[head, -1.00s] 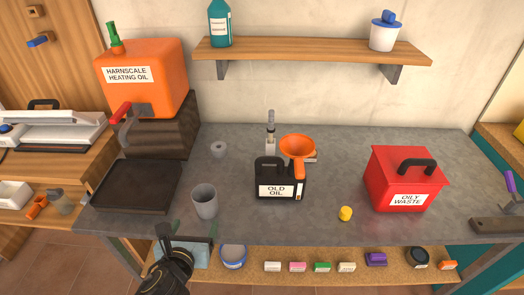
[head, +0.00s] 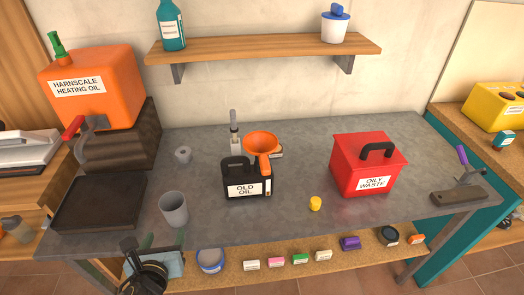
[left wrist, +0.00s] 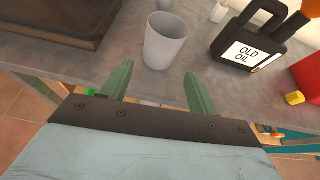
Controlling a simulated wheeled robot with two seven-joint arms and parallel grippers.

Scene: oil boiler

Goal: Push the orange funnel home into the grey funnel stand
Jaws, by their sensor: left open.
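My left gripper (head: 148,241) is at the front edge of the bench, open and empty. In the left wrist view its green fingers (left wrist: 157,82) are apart, with the grey cup (left wrist: 165,42) just beyond them. My right gripper is not in view.
A dark tray (head: 100,203) lies left of the cup. The red OILY WASTE bin (head: 367,165) and a yellow cap (head: 315,203) are to the right. A wooden shelf (head: 270,49) runs above. Small items lie on the lower shelf. Bench between cup and can is clear.

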